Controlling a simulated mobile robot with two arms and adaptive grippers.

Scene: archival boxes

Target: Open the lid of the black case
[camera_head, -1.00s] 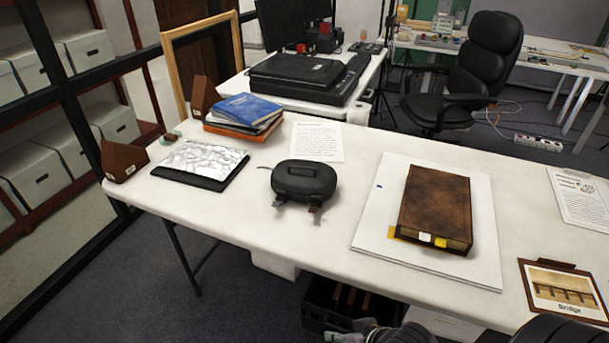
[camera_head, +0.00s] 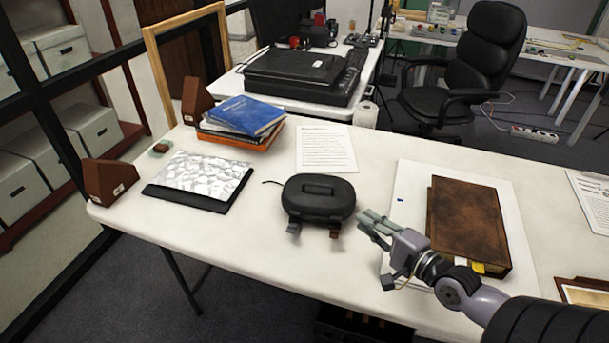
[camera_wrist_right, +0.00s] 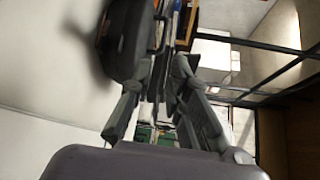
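The black case (camera_head: 319,196) lies on the white table in the head view, with its lid down and a handle on top. Two clasps or straps (camera_head: 293,228) hang at its front edge. A thin dark cord or tab sticks out at its left. My right gripper (camera_head: 366,228) is just right of the case's front right corner, apart from it and empty. Its two fingers point left and a gap shows between them in the wrist view (camera_wrist_right: 168,75). The case appears there as a dark rounded shape (camera_wrist_right: 126,38) beside the left finger. My left gripper is not in view.
A brown book (camera_head: 467,222) lies on a white board right of my right gripper. A silver-topped dark slab (camera_head: 200,176) lies left of the case. Stacked books (camera_head: 243,116) and a printed sheet (camera_head: 326,149) are behind it. The tabletop before the case is clear.

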